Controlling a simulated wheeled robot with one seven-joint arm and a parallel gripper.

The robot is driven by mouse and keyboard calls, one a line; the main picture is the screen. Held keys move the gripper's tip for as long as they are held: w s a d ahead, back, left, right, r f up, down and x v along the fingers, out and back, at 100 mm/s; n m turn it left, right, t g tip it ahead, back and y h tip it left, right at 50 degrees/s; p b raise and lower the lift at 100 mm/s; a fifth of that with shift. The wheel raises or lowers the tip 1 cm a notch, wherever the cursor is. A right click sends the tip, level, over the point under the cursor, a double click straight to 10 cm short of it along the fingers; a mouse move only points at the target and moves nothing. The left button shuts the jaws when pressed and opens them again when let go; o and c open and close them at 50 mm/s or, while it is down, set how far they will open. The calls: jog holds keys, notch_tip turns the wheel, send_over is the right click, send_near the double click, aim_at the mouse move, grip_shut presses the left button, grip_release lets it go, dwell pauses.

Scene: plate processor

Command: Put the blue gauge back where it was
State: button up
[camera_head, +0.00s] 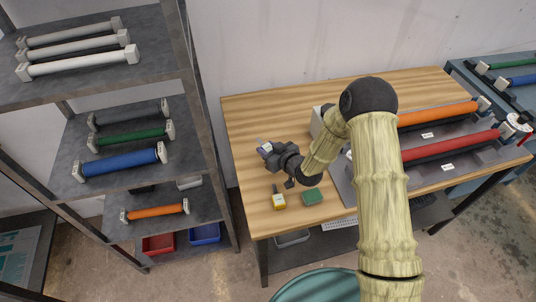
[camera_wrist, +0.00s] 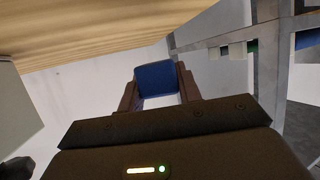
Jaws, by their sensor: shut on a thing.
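My gripper (camera_head: 268,151) is shut on the blue gauge (camera_wrist: 156,78), which sits between the two fingers in the wrist view. In the head view the gauge (camera_head: 264,147) shows only as a small bluish and pale shape at the fingertips, over the left part of the wooden table (camera_head: 245,120). I cannot tell from these views how high it is above the table top.
A green block (camera_head: 312,196) lies right of the yellow item. Orange (camera_head: 437,113) and red (camera_head: 450,144) rollers lie on the table's right side. A grey shelf rack (camera_head: 197,120) with rollers stands left. The table's back left is clear.

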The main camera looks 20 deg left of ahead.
notch_tip(320, 180, down, 3)
jog(key=shift+f+p, duration=0.15)
jog(key=shift+p, duration=0.15)
jog(key=shift+s+d+f+b, duration=0.1)
jog(key=shift+f+b, duration=0.3)
jog(key=shift+b, duration=0.15)
